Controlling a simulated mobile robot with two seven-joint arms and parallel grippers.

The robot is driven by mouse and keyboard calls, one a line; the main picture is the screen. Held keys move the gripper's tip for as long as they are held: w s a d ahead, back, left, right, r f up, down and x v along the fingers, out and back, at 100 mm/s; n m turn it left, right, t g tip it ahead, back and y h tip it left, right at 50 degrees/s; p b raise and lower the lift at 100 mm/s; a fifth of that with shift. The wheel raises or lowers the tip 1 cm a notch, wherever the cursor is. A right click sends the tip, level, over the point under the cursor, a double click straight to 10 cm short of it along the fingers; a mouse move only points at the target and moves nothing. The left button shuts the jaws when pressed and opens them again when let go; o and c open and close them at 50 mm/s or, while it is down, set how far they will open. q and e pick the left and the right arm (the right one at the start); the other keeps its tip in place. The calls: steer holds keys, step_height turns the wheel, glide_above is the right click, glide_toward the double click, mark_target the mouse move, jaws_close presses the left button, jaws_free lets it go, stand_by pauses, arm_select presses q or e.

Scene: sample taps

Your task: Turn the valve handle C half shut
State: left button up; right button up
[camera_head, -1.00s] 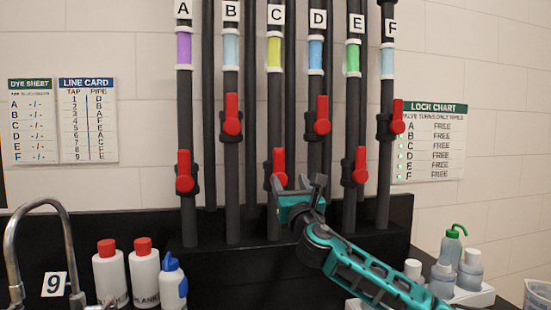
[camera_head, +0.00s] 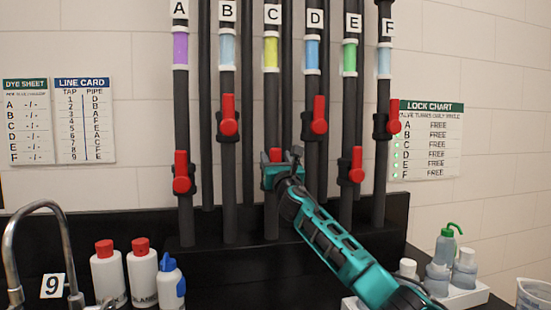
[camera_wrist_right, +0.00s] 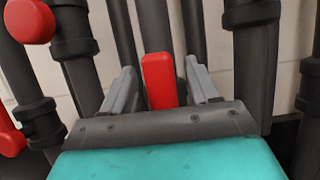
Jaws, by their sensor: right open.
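The red valve handle C (camera_head: 275,155) is on the dark pipe under label C (camera_head: 272,14). In the head view only its top shows above my right gripper (camera_head: 283,166), which covers the rest. In the right wrist view the handle (camera_wrist_right: 160,80) stands upright between the two grey fingers of my right gripper (camera_wrist_right: 160,88). The fingers are open, one on each side, with a visible gap to the handle on both sides. My left gripper is not in view.
Red handles on neighbouring pipes stand close: B (camera_head: 228,115), D (camera_head: 319,115) and E (camera_head: 357,165). White bottles (camera_head: 143,277) stand at lower left beside a tap (camera_head: 40,210). A white tray (camera_head: 470,295) with bottles is at lower right. The lock chart (camera_head: 428,140) reads FREE for C.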

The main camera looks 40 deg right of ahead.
steer(key=shift+w+d+r, duration=0.15)
steer(key=shift+w, duration=0.2)
steer(key=shift+c, duration=0.3)
jaws_close()
